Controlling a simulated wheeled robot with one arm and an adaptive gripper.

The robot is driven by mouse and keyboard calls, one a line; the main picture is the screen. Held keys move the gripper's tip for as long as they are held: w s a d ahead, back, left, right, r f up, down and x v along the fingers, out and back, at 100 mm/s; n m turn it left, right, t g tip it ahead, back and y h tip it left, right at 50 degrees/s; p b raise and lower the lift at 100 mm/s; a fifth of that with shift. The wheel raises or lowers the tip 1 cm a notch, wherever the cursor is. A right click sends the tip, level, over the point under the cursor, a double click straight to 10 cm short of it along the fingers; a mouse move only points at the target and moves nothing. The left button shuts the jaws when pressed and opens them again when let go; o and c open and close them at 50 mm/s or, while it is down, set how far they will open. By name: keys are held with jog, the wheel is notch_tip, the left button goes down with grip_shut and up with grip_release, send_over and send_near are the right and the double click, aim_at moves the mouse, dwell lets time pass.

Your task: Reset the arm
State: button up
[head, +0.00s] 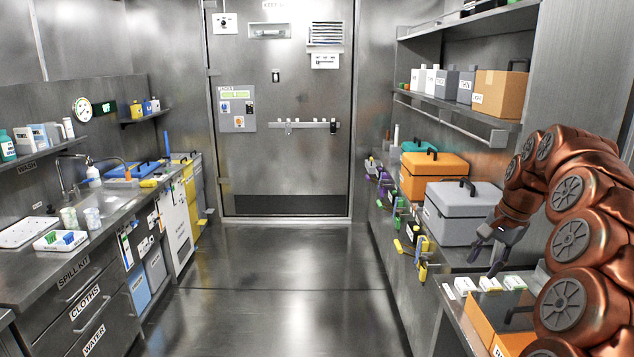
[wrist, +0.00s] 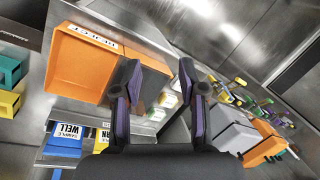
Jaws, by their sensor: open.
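My arm shows at the right of the head view, copper-coloured and curled over the right-hand counter. My gripper (head: 492,246) hangs at its end, open and empty, in front of the grey case (head: 455,212). In the wrist view my gripper (wrist: 160,85) shows two dark fingers with purple inner pads, spread apart with nothing between them. Beyond the fingers lie an orange bin (wrist: 80,65) with a label reading REJECT and small white boxes.
An orange case (head: 428,178) stands behind the grey case. A shelf (head: 460,108) with boxes runs above. An orange box (head: 492,318) sits at the counter's front. The floor (head: 285,280) is clear up to the closed door (head: 280,160). A sink counter lines the left.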

jog(key=s+a+n+g, duration=0.2)
jog(key=s+a+n, duration=0.5)
jog(key=s+a, duration=0.9)
jog(key=s+a+f+n+g+h, duration=0.1)
jog(key=s+f, duration=0.4)
jog(key=s, duration=0.7)
jog(key=s+a+f+n, duration=0.3)
jog(key=s+f, duration=0.2)
jog(key=s, duration=0.6)
jog(key=shift+s+f+g+h, duration=0.25)
jog(key=shift+s+g+h, duration=0.1)
jog(key=shift+g+h, duration=0.05)
